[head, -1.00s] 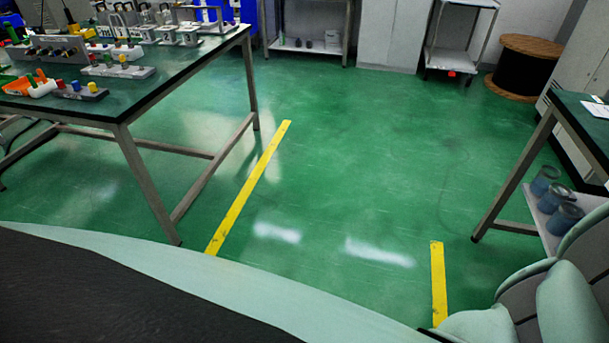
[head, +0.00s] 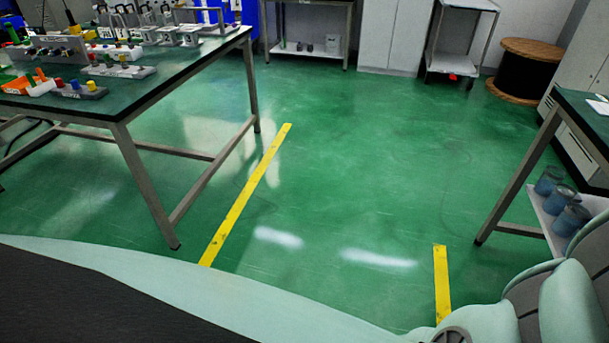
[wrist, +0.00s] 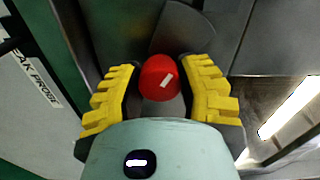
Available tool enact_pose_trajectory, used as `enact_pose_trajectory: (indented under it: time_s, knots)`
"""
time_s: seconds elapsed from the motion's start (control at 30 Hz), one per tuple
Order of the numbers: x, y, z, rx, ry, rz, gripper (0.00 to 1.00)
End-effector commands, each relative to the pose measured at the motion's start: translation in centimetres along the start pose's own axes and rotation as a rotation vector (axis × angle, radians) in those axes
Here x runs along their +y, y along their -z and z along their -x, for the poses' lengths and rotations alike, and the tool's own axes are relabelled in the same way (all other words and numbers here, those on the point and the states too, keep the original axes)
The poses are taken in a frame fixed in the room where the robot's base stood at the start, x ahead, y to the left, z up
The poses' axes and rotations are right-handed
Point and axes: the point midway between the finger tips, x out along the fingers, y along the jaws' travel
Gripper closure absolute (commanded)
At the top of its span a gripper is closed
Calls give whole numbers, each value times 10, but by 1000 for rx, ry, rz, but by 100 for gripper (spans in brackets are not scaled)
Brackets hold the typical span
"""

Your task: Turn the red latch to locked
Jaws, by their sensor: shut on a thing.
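The red latch (wrist: 158,78) shows in the wrist view as a short, round red knob with a small white mark on its face. It is between the two yellow ribbed fingers of my gripper (wrist: 163,92), which is shut on it. A dark grey plate (wrist: 190,30) lies behind the knob. The gripper's pale green body hides what is below the knob. I cannot read the latch's position from this view. The head view does not show the latch or the gripper.
A label (wrist: 37,80) with partly readable lettering is at the left of the wrist view. In the head view, a bench (head: 155,72) with several fixtures stands left, and another table (head: 575,110) stands right. Green floor (head: 340,170) with yellow strips lies open between them.

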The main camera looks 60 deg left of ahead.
Motion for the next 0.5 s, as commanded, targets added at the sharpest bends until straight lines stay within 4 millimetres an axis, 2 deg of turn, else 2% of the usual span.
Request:
enact_pose_trajectory:
  time_s: [0.43,0.47,0.5]
  knots:
    - [3,-1,0,-4,-7,-10,100]
    - [3,-1,0,-4,-7,-10,59]
    - [2,-1,0,-3,-6,-10,55]
